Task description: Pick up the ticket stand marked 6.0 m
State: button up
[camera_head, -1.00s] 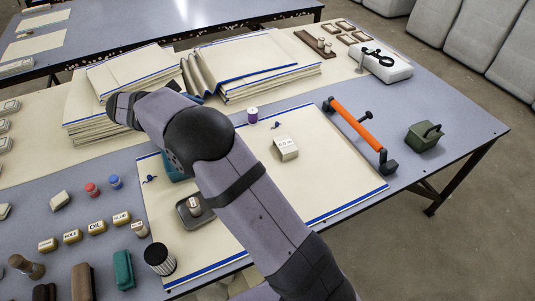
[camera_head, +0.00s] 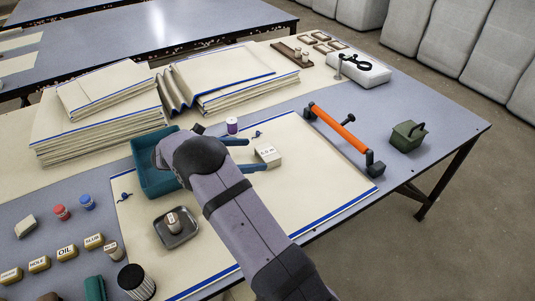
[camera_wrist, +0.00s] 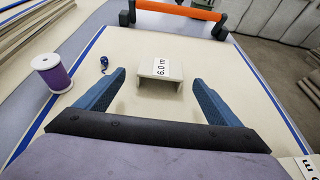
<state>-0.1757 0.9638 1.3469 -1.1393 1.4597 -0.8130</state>
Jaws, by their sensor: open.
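The ticket stand (camera_head: 268,154) is a small cream block with a white label on top. It stands on the cream cloth (camera_head: 310,185) with the blue edge lines. In the wrist view the ticket stand (camera_wrist: 160,72) reads "6.0 m" and lies ahead of my gripper, roughly midway between the lines of its two fingers. My gripper (camera_wrist: 158,92) is open, with blue fingers spread wider than the stand. In the head view my gripper (camera_head: 243,154) points right at the stand, its fingertips close to it. My arm hides part of the cloth.
A purple spool (camera_head: 232,126) stands left of the stand, with a small blue thread piece (camera_head: 257,134) nearby. An orange-handled bar (camera_head: 340,128) lies beyond. A teal bin (camera_head: 152,165) and a grey tray (camera_head: 176,228) sit left of my arm. Folded cloth stacks (camera_head: 100,110) lie behind.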

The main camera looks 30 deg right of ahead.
aim_at(264, 153)
jog(key=shift+p+x, duration=0.35)
jog(key=shift+x, duration=2.25)
jog(key=shift+s+r, duration=0.1)
jog(key=shift+r, duration=0.05)
jog(key=c, duration=1.1)
